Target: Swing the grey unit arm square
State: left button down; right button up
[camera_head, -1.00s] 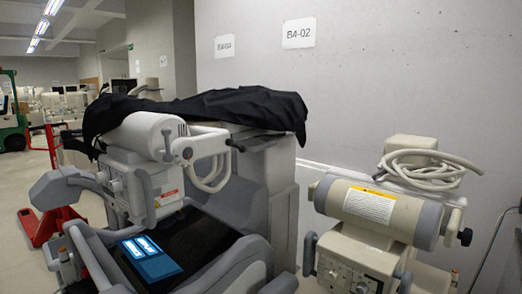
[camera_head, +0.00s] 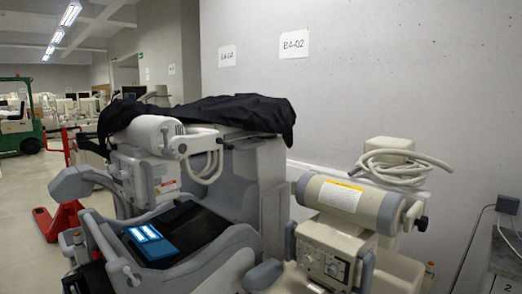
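The grey unit (camera_head: 258,190) stands left of centre, partly under a black cover (camera_head: 225,113). Its arm (camera_head: 200,142) runs under the cover's front edge to a white cylindrical head (camera_head: 157,133) on the left. A white and grey box (camera_head: 143,177) with a red label hangs below the head. A blue tablet-like panel (camera_head: 151,243) lies on the unit's dark sloped top. How square the arm sits to the body is hard to tell from this angle. Neither of my grippers is in view.
A beige unit (camera_head: 345,200) with a coiled cable (camera_head: 398,165) stands close on the right. The concrete wall (camera_head: 370,80) is behind both. A red pallet jack (camera_head: 60,215) and green forklift (camera_head: 20,120) are at left, with open floor (camera_head: 25,180). A table edge (camera_head: 505,258) shows at far right.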

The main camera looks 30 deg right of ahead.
aim_at(240, 116)
jog(key=z, duration=0.25)
jog(key=i, duration=1.3)
jog(key=u, duration=0.25)
